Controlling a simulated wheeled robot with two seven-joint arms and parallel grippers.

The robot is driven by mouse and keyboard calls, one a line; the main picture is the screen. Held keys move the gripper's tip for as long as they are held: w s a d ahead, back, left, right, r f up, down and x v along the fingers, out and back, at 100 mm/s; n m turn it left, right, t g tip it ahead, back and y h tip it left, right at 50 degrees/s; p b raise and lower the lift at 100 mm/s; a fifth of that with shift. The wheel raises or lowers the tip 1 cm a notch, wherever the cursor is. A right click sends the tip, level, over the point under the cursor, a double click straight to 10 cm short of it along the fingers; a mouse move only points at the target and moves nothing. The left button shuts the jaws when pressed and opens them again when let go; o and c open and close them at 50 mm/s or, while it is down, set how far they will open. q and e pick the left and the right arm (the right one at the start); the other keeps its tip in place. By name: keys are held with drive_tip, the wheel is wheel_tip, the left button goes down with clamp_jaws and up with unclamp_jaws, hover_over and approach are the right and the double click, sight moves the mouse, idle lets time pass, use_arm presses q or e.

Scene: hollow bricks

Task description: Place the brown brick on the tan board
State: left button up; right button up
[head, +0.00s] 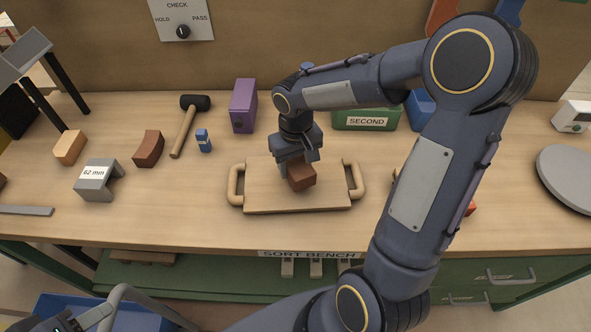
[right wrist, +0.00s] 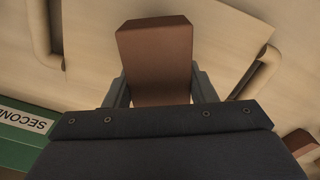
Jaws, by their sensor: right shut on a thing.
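The brown brick (head: 301,177) is in my right gripper (head: 293,160), above the middle of the tan board (head: 262,195), which has a looped handle at each side. In the right wrist view the brick (right wrist: 157,60) sits between the two fingers (right wrist: 157,92), with the board (right wrist: 215,30) behind it. I cannot tell whether the brick touches the board. A dark part at the bottom left corner of the head view may be my left gripper (head: 78,322); its fingers are not clear.
A curved brown block (head: 148,149), a tan block (head: 70,147), a grey "62 mm" gauge (head: 97,178), a mallet (head: 187,127) and a small blue item (head: 203,140) lie left. A purple box (head: 243,105) and green "SECOND" bin (head: 366,119) stand behind the board.

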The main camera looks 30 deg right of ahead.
sight(296, 160)
drive_tip(key=shift+w+f, duration=0.1)
drive_tip(key=shift+f, duration=1.45)
drive_tip(key=shift+f, duration=0.15)
drive_tip(key=o, duration=1.3)
drive_tip(key=shift+o, duration=0.2)
wheel_tip(296, 160, up, 11)
drive_tip(key=shift+r, duration=0.7)
drive_tip(key=s+a+t+y, duration=0.2)
drive_tip(key=s, duration=0.6)
drive_tip(key=s+a+t+y, duration=0.1)
drive_tip(key=s+a+t, duration=0.1)
drive_tip(key=s, duration=0.7)
drive_tip(key=shift+s+a+r+m+t+y, duration=0.15)
drive_tip(key=shift+a+r+m+t+y, duration=0.25)
drive_tip(key=shift+t, duration=0.4)
